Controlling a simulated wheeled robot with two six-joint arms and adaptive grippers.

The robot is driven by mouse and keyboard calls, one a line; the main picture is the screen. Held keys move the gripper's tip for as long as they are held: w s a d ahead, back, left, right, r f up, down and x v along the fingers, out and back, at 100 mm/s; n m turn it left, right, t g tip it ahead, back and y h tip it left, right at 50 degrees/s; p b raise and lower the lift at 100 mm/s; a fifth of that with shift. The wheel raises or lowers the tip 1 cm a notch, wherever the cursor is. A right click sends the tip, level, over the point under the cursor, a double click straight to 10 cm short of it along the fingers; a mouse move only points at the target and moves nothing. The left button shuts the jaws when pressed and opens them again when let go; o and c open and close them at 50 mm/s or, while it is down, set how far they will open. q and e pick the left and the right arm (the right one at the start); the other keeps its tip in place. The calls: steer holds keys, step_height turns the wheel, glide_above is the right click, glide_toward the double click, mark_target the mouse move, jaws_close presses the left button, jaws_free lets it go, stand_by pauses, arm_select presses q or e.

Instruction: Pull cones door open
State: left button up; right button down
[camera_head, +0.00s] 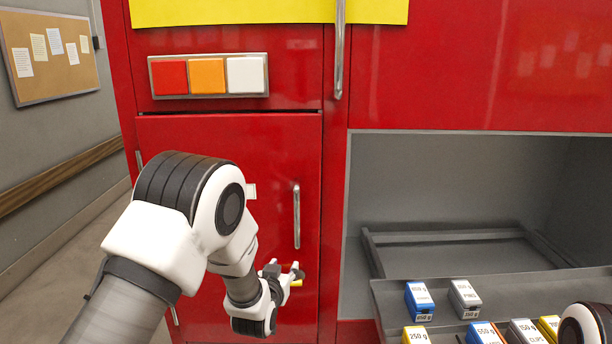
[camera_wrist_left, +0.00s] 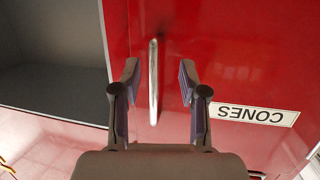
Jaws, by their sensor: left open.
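The red cones door (camera_head: 225,150) is shut in the lower part of the red cabinet, with a vertical metal handle (camera_head: 297,216) near its right edge. In the left wrist view the handle (camera_wrist_left: 153,80) stands between the two fingers of my left gripper (camera_wrist_left: 159,75), with gaps on both sides. The CONES label (camera_wrist_left: 254,114) appears upside down there. In the head view my left gripper (camera_head: 284,272) is open, low by the handle's lower end, and my arm covers part of the door. My right gripper is not in view.
An open grey compartment (camera_head: 450,185) lies right of the door, with a sloped shelf of small labelled boxes (camera_head: 420,300). Red, orange and white buttons (camera_head: 207,75) sit above the door. Another metal handle (camera_head: 340,50) is higher up. A wall with a notice board (camera_head: 50,55) is at left.

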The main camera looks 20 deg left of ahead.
mark_target(296, 203)
arm_select(q)
steer(key=w+r+t+p, duration=0.1)
steer(key=w+r+t, duration=0.25)
steer(key=r, duration=0.95)
steer(key=shift+g, duration=0.35)
steer(key=w+p, duration=0.1)
steer(key=w, duration=0.1)
steer(key=w+p, duration=0.1)
steer(key=w, duration=0.2)
steer(key=w+p, duration=0.1)
steer(key=w, duration=0.2)
steer(key=shift+w+f, duration=0.15)
steer(key=shift+f, duration=0.1)
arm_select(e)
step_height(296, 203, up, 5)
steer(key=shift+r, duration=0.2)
arm_select(q)
jaws_close()
